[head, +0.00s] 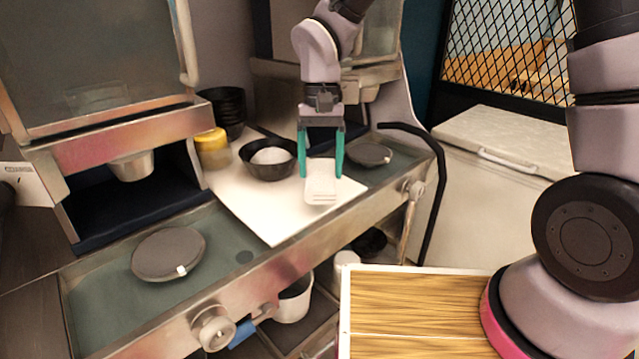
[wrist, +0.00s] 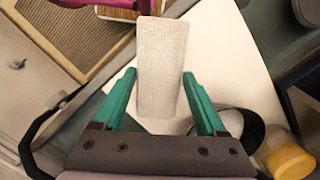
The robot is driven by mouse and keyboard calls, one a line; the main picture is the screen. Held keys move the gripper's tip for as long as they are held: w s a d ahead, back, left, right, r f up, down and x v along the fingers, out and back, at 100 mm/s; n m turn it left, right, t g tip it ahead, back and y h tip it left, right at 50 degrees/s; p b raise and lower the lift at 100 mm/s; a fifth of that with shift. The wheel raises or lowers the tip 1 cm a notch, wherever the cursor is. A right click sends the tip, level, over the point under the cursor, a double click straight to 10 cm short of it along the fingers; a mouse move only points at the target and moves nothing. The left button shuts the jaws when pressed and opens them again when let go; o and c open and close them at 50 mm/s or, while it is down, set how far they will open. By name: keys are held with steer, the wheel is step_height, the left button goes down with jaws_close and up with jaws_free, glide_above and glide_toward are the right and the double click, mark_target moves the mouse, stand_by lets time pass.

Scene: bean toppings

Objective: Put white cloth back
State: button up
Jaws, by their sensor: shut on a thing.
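The white cloth (head: 320,183) is a folded, narrow strip between the green fingers of my gripper (head: 321,175). In the wrist view the cloth (wrist: 161,60) runs lengthwise between the fingertips of my gripper (wrist: 159,82). My gripper is shut on the cloth. It is over the front part of a white sheet (head: 270,222) on the counter. I cannot tell whether the cloth touches the sheet.
A black bowl with white contents (head: 268,172) stands just left of my gripper. A yellow-lidded jar (head: 212,148) and stacked black bowls (head: 228,108) are farther back. Round dark lids lie left (head: 168,254) and right (head: 369,153). The sheet's front left is bare.

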mark_target(321, 171)
steer(key=shift+f, duration=2)
steer(key=o, duration=1.1)
steer(key=r, duration=0.4)
steer(key=w+r, duration=0.1)
steer(key=r, duration=0.3)
steer(key=w+r, duration=0.1)
steer(key=r, duration=0.3)
steer(key=shift+d, duration=0.1)
steer(key=d+r+m+t+y, duration=0.1)
steer(key=d+r+m+t, duration=0.15)
steer(key=d+r, duration=0.6)
steer(key=d+r+m+t+y, duration=0.1)
steer(key=d+r+t, duration=0.25)
steer(key=d, duration=0.95)
steer(key=s+d+r+t, duration=0.1)
steer(key=d, duration=0.1)
steer(key=s+d+r+m+t, duration=0.1)
steer(key=s+d, duration=0.1)
steer(key=d, duration=0.1)
steer(key=s+d+r+t, duration=0.1)
steer(key=s+d, duration=0.1)
steer(key=d, duration=0.1)
steer(key=shift+d+r, duration=0.1)
steer(key=shift+r, duration=0.15)
steer(key=shift+w, duration=0.1)
